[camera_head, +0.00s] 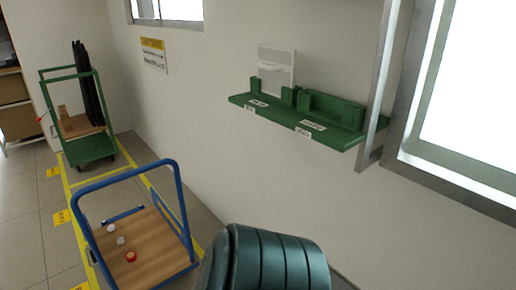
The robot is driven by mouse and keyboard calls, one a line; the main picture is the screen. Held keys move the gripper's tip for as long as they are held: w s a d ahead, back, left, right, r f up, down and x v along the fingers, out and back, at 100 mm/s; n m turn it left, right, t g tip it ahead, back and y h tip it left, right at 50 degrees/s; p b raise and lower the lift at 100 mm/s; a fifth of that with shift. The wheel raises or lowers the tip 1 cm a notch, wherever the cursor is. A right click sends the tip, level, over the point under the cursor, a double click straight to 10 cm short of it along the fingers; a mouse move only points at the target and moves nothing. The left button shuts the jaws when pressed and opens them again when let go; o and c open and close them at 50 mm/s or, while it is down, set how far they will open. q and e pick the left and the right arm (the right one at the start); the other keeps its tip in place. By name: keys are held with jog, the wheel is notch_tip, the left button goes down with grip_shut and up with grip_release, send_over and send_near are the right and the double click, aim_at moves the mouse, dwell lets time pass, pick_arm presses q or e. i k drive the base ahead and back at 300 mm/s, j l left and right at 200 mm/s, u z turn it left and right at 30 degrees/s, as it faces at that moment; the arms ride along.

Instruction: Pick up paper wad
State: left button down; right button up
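Two small whitish lumps lie on the wooden deck of the blue-framed cart, a farther one (111,228) and a nearer one (120,240). Either may be the paper wad; they are too small to tell. A small red and white round item (131,256) lies just nearer on the same deck. Neither of my grippers is in view.
The blue-framed cart (158,252) stands at lower left by the wall. A dark green ribbed object (268,262) fills the bottom middle. A green cart (92,148) stands farther back. A green wall shelf (338,138) is at right. Open floor (22,225) lies left.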

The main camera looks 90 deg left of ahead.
aim_at(111, 228)
jog(key=u, duration=4.05)
jog(key=i+j+u, duration=1.15)
jog(key=i+u, duration=0.25)
jog(key=i, duration=0.3)
jog(key=i+j+z, duration=0.2)
jog(key=i, duration=0.5)
jog(key=i+z, duration=0.2)
jog(key=z, duration=0.2)
jog(key=i+j+z, duration=0.1)
jog(key=z, duration=0.25)
jog(key=i+j+z, duration=0.15)
jog(key=i+z, duration=0.25)
jog(key=k, duration=0.05)
